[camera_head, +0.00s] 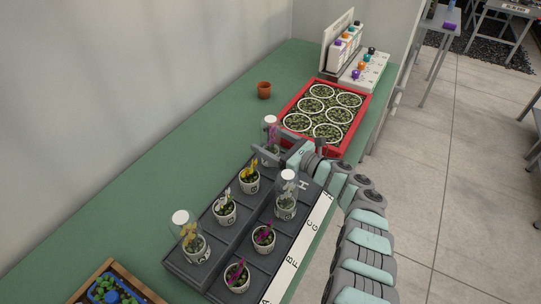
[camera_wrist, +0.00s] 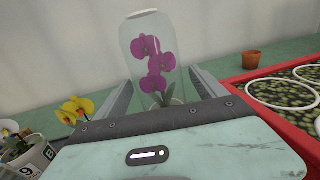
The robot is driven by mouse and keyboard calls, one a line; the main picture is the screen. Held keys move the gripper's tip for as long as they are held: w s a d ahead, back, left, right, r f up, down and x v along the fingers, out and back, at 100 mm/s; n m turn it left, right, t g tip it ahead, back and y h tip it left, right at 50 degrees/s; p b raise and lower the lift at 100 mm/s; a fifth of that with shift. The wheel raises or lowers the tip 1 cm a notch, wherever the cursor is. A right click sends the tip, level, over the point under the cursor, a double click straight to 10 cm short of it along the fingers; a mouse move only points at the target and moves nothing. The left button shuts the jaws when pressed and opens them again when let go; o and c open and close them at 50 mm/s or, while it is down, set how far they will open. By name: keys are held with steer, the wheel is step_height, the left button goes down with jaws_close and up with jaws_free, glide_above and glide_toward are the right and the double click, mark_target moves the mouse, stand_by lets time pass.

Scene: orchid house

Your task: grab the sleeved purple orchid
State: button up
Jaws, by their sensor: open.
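The sleeved purple orchid (camera_head: 270,135) stands upright in a clear sleeve at the far end of the dark grey tray (camera_head: 178,262), partly hidden by my gripper in the head view. In the wrist view, the sleeved purple orchid (camera_wrist: 153,62) is upright, with several purple blooms inside the clear sleeve. My gripper (camera_head: 268,155) is open beside it, at the tray's far end. In the wrist view, the fingers of my gripper (camera_wrist: 160,92) show one to each side of the sleeve's lower part. The pot's base is hidden behind the gripper body.
A yellow orchid (camera_head: 250,175) stands unsleeved close by. Another sleeved plant (camera_head: 286,200) and a sleeved yellow one (camera_head: 188,230) share the tray with unsleeved purple orchids (camera_head: 264,236). A red tray (camera_head: 350,133) lies just beyond; a terracotta pot (camera_head: 264,90) stands on open green bench.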

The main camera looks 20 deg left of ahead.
steer(key=shift+c, duration=0.2)
jaws_close()
stand_by(0.6)
